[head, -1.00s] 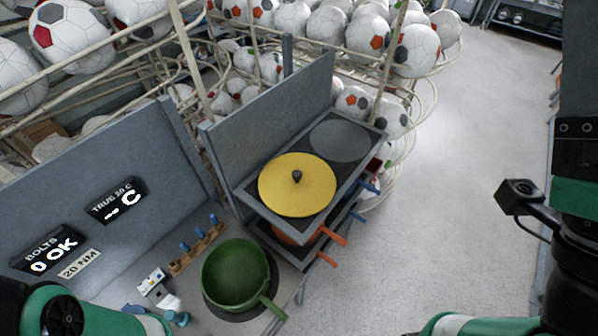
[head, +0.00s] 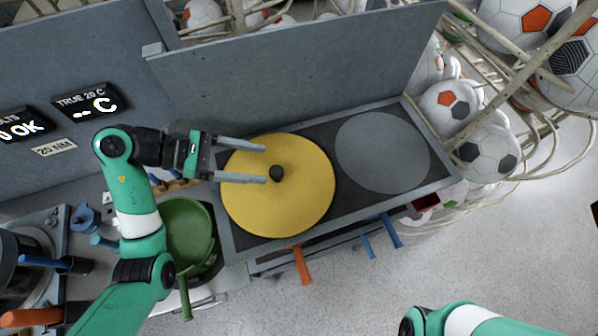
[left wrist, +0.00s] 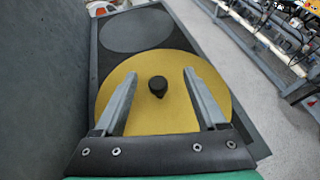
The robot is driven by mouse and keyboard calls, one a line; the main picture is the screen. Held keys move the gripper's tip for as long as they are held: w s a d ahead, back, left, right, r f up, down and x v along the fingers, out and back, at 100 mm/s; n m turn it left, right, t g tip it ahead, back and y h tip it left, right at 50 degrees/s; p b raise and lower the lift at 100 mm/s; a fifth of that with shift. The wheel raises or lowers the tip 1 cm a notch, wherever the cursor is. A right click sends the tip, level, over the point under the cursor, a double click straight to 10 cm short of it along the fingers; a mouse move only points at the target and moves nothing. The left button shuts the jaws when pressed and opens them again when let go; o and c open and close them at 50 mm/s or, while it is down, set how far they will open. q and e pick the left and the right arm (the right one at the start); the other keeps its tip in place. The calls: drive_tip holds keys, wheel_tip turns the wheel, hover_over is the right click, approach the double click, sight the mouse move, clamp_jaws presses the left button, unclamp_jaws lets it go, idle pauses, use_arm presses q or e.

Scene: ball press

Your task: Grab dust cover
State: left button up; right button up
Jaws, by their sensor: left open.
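The dust cover appears to be the round yellow disc (head: 298,208) with a small black knob (head: 277,173) at its middle. It lies on the left half of a dark-topped bench. My left gripper (head: 266,163) is open, and its two fingers reach over the yellow disc from the left, with the tips close to the knob. In the left wrist view the knob (left wrist: 158,86) stands between and just beyond the open fingers (left wrist: 160,75). Nothing is held. My right gripper is out of view; only part of that arm shows at the bottom right.
A grey round plate (head: 383,153) lies to the right of the yellow disc. A grey upright panel (head: 300,60) stands behind the bench. A green pan (head: 188,235) sits at the left. Orange (head: 302,265) and blue handles (head: 391,231) stick out in front. Racks of balls stand at the right.

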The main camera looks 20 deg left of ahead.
sight(289, 178)
use_arm(q)
drive_tip(key=a+f, duration=0.1)
drive_tip(key=s+a+f+b, duration=0.1)
drive_tip(key=a, duration=0.1)
drive_tip(key=shift+f+n+t, duration=0.2)
drive_tip(key=shift+n+t, duration=0.1)
drive_tip(key=shift+n, duration=0.1)
drive_tip(key=shift+a+r, duration=0.1)
drive_tip(key=shift+w+d, duration=0.15)
drive_tip(key=shift+d, duration=0.05)
drive_tip(key=p+x, duration=0.1)
drive_tip(key=x, duration=0.4)
drive_tip(key=shift+w+d, duration=0.1)
drive_tip(key=shift+d, duration=0.2)
drive_tip(key=shift+f+p+x, duration=0.15)
drive_tip(key=shift+p+x, duration=0.15)
drive_tip(key=shift+x, duration=1.15)
drive_tip(key=shift+f+p+x, duration=0.15)
drive_tip(key=shift+p+x, duration=0.1)
drive_tip(key=shift+x, duration=1.2)
drive_tip(key=shift+a, duration=0.1)
clamp_jaws()
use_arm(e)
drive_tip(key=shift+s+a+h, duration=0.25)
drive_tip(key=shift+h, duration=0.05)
